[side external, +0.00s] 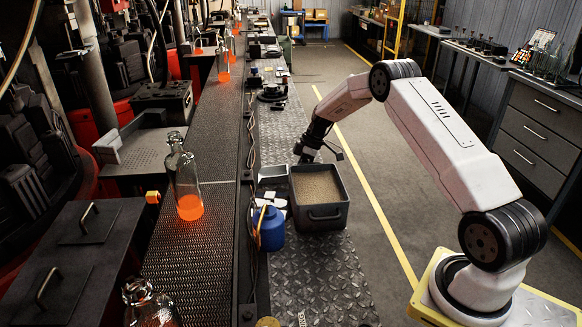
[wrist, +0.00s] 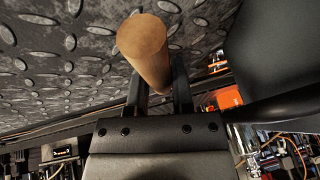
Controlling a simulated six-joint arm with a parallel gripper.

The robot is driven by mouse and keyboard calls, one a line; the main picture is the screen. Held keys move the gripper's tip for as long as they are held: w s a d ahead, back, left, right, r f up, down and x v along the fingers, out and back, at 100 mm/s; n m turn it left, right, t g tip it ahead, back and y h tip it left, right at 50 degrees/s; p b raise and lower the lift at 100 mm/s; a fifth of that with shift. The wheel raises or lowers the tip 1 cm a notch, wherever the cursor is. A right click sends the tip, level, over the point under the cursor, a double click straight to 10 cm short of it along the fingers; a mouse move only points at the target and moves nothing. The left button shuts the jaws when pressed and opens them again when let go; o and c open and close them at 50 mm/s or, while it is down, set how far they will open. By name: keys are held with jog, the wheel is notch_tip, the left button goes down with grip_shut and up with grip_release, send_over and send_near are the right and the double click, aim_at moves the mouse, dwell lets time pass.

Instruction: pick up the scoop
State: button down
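A round wooden handle (wrist: 150,55), most likely the scoop's, shows in the wrist view with its blunt end toward the camera. It runs down between the two fingers of my gripper (wrist: 160,98). One finger stands on each side, close to it; I cannot tell whether they press on it. The scoop's head is hidden in this view. In the side view my gripper (side external: 304,152) is low, just behind the dark bin of sand (side external: 318,216); its fingers are small and dark there, and I cannot pick out the scoop.
A blue container (side external: 270,229) stands left of the bin, by a small grey tray (side external: 271,176). A bottle with glowing orange glass (side external: 188,190) stands on the conveyor further left. The tread-plate bench (side external: 318,290) is clear in front of the bin.

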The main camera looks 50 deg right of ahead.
jog(key=shift+r, duration=0.2)
notch_tip(320, 180, up, 10)
jog(key=shift+f, duration=0.15)
dwell(0.6)
dwell(0.5)
jog(key=s+a+r+m+g+h, duration=0.1)
jog(key=s+a+r+m+g, duration=0.2)
jog(key=s+r, duration=0.3)
jog(key=s+a+r+m+g+h, duration=0.1)
jog(key=s+a+r+m+g, duration=0.2)
jog(key=s, duration=1.1)
jog(key=a+r+m, duration=0.2)
jog(key=a+r, duration=0.1)
jog(key=shift+s+a+r+m+h, duration=0.15)
jog(key=shift+m+h, duration=0.25)
jog(key=shift+f, duration=0.3)
